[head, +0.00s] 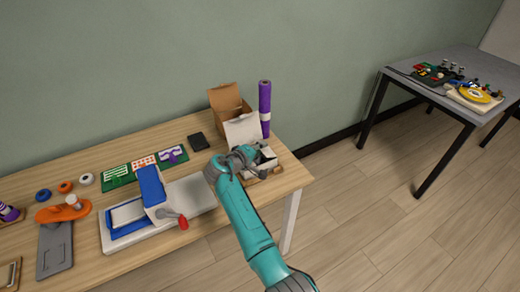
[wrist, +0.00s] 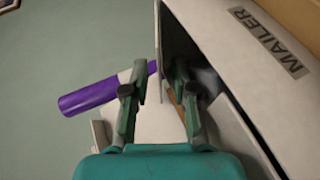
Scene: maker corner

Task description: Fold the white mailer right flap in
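The white mailer (head: 243,128) stands at the right end of the wooden table, with a white panel raised at its back. Its printed face (wrist: 235,60), marked MAILER, fills the right of the wrist view. My gripper (head: 241,161) is at the mailer's left and covers part of it. In the wrist view my gripper (wrist: 160,82) has its two fingers spread apart. A thin upright mailer panel (wrist: 176,42), dark on its inner side, reaches down to the gap between the fingertips. I cannot tell whether a finger touches it, or which flap it is.
A brown cardboard box (head: 226,98) and a purple roll (head: 265,103) stand behind the mailer. A blue-and-white press (head: 151,192) with a red handle is to the left. A grey table (head: 450,60) stands apart at the right.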

